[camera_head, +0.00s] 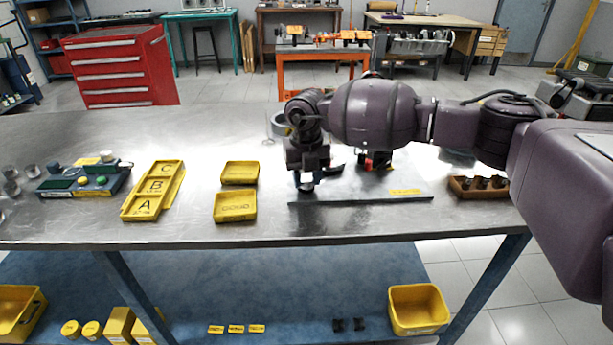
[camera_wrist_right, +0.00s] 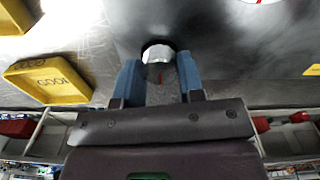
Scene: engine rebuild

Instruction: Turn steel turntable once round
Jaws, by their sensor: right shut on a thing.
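A flat grey steel plate (camera_head: 365,192) with a yellow label lies on the bench; I cannot tell from this view whether it is the turntable or its base. My right gripper (camera_head: 306,188) is at the plate's left end, pointing down. In the right wrist view its two blue fingers (camera_wrist_right: 160,78) are shut on a small round silvery knob (camera_wrist_right: 157,53), above a dark grey surface (camera_wrist_right: 215,50). A red line shows just below the knob. My arm hides much of the plate's back. My left gripper is out of view.
Two yellow trays (camera_head: 235,206) lie left of the plate, near a yellow A-B-C tray (camera_head: 129,211). A wooden block with dark parts (camera_head: 462,190) stands to the right. A grey ring-shaped part (camera_head: 276,126) is behind the gripper. The bench front is clear.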

